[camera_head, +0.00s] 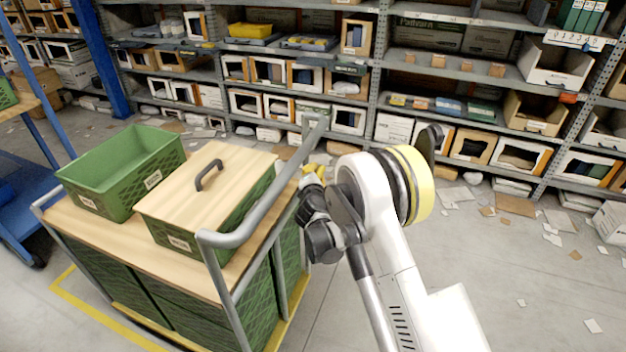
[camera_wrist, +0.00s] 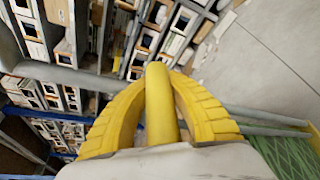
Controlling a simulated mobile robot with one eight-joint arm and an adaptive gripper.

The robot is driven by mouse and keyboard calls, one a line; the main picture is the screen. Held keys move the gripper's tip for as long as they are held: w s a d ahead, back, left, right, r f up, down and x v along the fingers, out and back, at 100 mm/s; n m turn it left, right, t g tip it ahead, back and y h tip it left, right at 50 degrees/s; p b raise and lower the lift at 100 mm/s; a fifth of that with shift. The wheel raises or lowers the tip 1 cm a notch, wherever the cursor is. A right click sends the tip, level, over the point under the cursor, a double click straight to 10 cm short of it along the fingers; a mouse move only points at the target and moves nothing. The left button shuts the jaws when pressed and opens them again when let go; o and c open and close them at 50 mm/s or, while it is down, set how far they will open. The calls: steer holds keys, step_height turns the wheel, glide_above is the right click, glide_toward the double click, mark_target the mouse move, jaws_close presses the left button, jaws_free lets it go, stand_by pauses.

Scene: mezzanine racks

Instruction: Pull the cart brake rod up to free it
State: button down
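The cart (camera_head: 125,258), with a wooden top and green crates below, stands at the left in the head view. My gripper (camera_head: 313,171) is beside the right, far part of its grey tube handle (camera_head: 262,195). In the wrist view, my gripper's ridged yellow fingers (camera_wrist: 158,85) curve in from both sides around a yellow rod (camera_wrist: 161,108), which I take to be the brake rod. The fingers look closed on it near their tips, with gaps lower down. The rod's lower part is hidden, and I cannot make it out in the head view.
An open green crate (camera_head: 78,199) and a lidded green box (camera_head: 165,238) with a black handle stand on the cart. Loaded racks (camera_head: 372,90) line the back. Papers litter the floor (camera_head: 500,290), otherwise clear at right. A blue cart (camera_head: 22,205) stands far left.

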steer(key=shift+w+a+r, duration=0.1)
steer(key=shift+w+r, duration=0.05)
steer(key=shift+r, duration=0.25)
steer(key=c, duration=2)
jaws_free()
steer(key=shift+a, duration=0.15)
steer(key=o, duration=0.8)
steer(key=shift+r, duration=0.25)
steer(key=shift+f, duration=0.2)
steer(key=v, duration=1.2)
